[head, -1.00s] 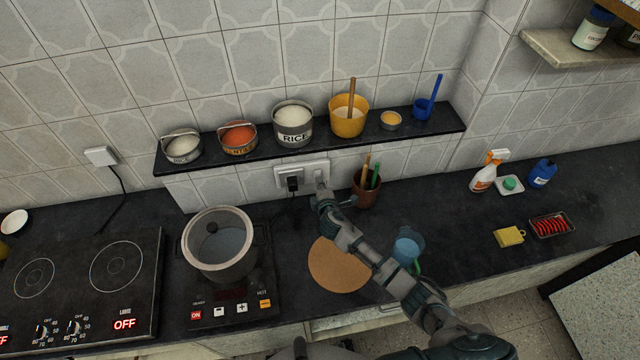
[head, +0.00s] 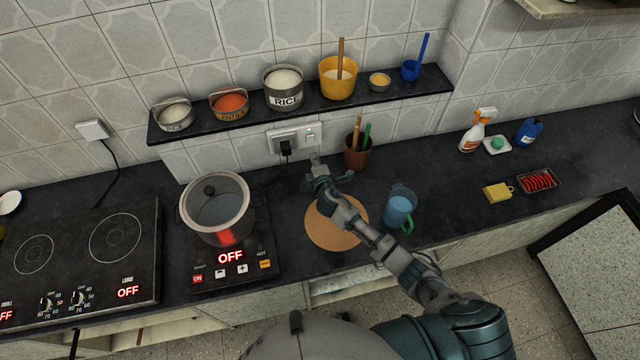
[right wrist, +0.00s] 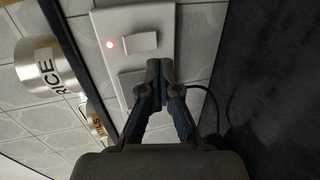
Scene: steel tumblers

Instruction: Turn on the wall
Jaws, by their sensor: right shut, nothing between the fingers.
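A white wall plate (head: 309,136) is on the tiled wall under the shelf, with a black plug (head: 286,146) in its left part. The right wrist view shows the plate (right wrist: 105,22) close up, with a white rocker switch (right wrist: 140,42) and a small lit red light (right wrist: 109,44) beside it. My right gripper (head: 316,157) is just below the plate's right part; it also shows in the wrist view (right wrist: 159,68). Its fingertips are together and empty, below the switch in that view; I cannot tell if they touch the plate. My left gripper is not in view.
A portable cooker (head: 232,268) with a lit OFF display holds a lidded pot (head: 217,212). A brown utensil cup (head: 357,152) stands right of my gripper. A round board (head: 330,235) and a blue jug (head: 399,208) lie near my forearm. A dark shelf (head: 225,128) overhangs the plate.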

